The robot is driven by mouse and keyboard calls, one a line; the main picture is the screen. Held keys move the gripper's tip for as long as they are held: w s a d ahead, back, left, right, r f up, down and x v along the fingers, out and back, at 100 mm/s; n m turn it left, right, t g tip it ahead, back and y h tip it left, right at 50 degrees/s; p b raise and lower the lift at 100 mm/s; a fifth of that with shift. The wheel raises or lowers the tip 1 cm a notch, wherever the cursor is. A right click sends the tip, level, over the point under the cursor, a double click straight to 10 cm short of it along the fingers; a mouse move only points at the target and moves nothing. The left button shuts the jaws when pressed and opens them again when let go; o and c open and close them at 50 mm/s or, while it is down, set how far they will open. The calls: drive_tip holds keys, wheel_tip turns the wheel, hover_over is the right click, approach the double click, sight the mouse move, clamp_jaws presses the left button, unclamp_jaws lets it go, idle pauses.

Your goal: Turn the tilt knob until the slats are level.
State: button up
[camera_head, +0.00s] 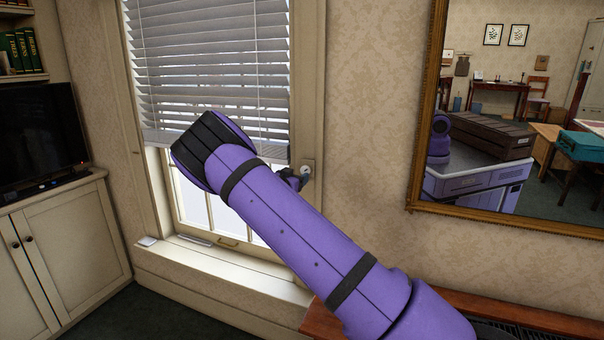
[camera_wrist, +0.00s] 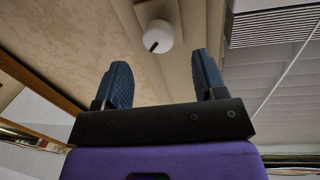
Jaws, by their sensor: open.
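The white round tilt knob (camera_wrist: 158,36) sits on a pale plate on the window frame in the wrist view, with a dark mark near its lower-left edge. It also shows small in the head view (camera_head: 306,171), right of the blind. My gripper (camera_wrist: 162,76) is open and empty, its two blue fingers apart. The knob lies beyond the fingertips, roughly between them in the picture, and they do not visibly touch it. The blind (camera_head: 215,65) has grey-white slats that look tilted, with thin gaps between them. My arm hides part of the blind's lower edge and most of the gripper in the head view.
A gold-framed mirror (camera_head: 424,117) hangs on the wall to the right, reflecting the room. A wooden surface (camera_head: 540,318) lies below it. A cream cabinet (camera_head: 70,250) with a black television (camera_head: 40,135) stands at left. The window sill (camera_head: 230,280) runs beneath the window.

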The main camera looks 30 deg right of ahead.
sight(304, 171)
drive_tip(key=shift+x, duration=2.45)
drive_tip(key=c, duration=0.9)
drive_tip(key=shift+n, duration=0.4)
drive_tip(key=n, duration=0.4)
drive_tip(key=shift+f+n+h, duration=0.1)
drive_tip(key=shift+n+h, duration=0.2)
drive_tip(key=n+t, duration=0.1)
drive_tip(key=n, duration=0.3)
drive_tip(key=shift+n, duration=0.5)
